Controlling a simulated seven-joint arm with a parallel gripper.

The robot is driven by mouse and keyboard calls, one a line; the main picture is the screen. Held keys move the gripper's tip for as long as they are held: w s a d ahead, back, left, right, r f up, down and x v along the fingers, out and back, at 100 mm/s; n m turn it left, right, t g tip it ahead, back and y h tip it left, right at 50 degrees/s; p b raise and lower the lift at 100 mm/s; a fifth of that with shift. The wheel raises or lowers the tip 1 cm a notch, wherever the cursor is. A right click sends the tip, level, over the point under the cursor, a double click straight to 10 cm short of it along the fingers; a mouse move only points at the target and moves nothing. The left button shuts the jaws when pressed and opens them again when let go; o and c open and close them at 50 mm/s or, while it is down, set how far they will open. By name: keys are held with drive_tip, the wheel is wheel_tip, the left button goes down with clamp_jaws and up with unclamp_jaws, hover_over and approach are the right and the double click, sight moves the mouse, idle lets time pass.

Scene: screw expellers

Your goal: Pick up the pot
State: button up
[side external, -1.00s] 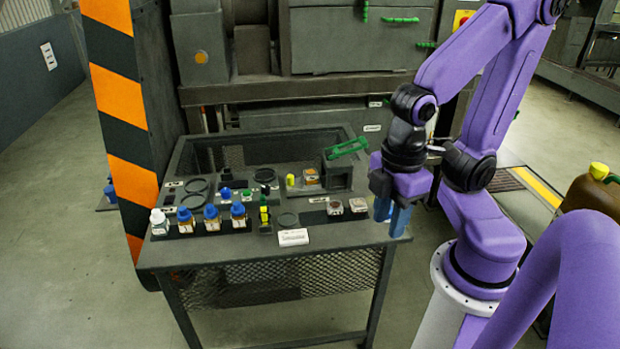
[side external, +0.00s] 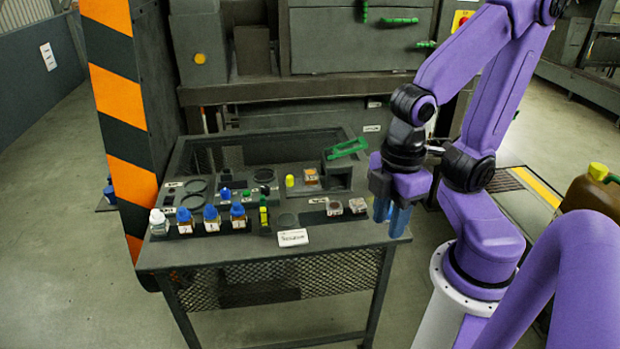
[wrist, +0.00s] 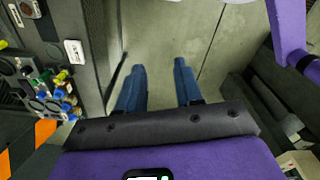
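Nothing in view is plainly marked as the pot, and I cannot tell which container it is. Small square jars (side external: 334,208) stand at the right front of the table, and another small jar (side external: 311,176) stands behind them. My gripper (side external: 390,216) hangs pointing down at the table's right edge, to the right of the jars and apart from them. In the wrist view its two blue fingers (wrist: 159,66) are spread with nothing between them, above bare floor.
Bottles with blue caps (side external: 211,218) and a white-capped bottle (side external: 159,222) line the left front of the table (side external: 350,237). A dark box with a green handle (side external: 346,149) stands behind the jars. A striped post (side external: 118,100) rises at the left.

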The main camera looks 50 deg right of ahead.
drive_tip(key=o, duration=0.3)
drive_tip(key=shift+o, duration=0.2)
